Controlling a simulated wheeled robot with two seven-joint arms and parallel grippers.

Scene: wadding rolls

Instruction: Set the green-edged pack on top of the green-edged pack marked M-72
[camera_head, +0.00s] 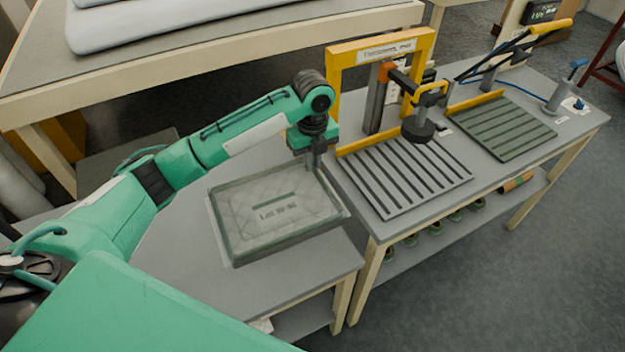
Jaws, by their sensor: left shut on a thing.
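A flat, pale grey-green pack (250,226) with a quilted top and greenish edges is over the near left table. It carries a dark bar and a printed lot label too blurred to read surely. My left gripper (317,160) reaches down to the pack's far right edge and is shut on it there; the fingertips are partly hidden. A paler border shows along the pack's left side; I cannot tell whether it is another pack or a mat below, or whether the pack touches it. No marking M-72 can be read. My right gripper is not in view.
The grey table (200,290) is clear in front of the pack. To the right, a workbench holds a yellow frame (333,90), a slatted grey plate (405,180) and a dark green slatted plate (503,128). Another table with white wadding (150,30) stands behind.

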